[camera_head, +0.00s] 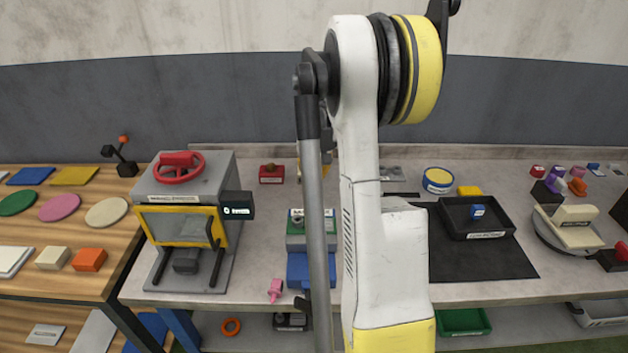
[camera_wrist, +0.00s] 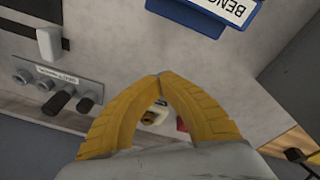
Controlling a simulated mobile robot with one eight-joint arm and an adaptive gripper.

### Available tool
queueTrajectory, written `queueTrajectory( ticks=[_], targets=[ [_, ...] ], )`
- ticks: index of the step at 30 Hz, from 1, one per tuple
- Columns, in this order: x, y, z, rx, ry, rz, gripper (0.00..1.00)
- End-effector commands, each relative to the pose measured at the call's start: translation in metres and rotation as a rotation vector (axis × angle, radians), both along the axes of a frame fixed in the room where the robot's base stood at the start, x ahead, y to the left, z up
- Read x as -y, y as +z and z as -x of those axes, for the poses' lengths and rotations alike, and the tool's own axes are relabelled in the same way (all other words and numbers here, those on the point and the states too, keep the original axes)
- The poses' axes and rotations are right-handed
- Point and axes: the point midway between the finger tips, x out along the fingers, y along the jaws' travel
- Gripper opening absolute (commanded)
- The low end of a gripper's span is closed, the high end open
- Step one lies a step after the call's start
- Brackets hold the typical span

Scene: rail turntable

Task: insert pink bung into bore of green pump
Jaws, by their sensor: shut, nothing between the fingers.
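The pink bung (camera_head: 276,288) lies near the front edge of the grey bench in the head view, left of a blue block. A greenish box (camera_head: 297,241), which may be the green pump, stands behind that block. My arm hides part of it, and I cannot make out a bore. In the wrist view, my gripper (camera_wrist: 158,76) has its yellow fingertips together with nothing between them. It hangs over the bench, apart from the bung and the greenish box. Neither is clearly seen in the wrist view.
A grey press-like machine (camera_head: 186,183) with a red handwheel stands left. A dark tray (camera_head: 477,230) holds a blue cube on a black mat at right. In the wrist view, a blue labelled bin (camera_wrist: 190,16) and a grey knob panel (camera_wrist: 57,85) show. Bench between them is bare.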

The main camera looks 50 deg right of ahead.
Motion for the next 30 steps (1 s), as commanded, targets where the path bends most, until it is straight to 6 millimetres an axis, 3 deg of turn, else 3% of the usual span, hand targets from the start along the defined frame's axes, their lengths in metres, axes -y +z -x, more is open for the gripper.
queueTrajectory(
  ticks=[30],
  targets=[
    [0.026,0.0,-0.011,0.073,0.066,-0.005,0.0]
  ],
)
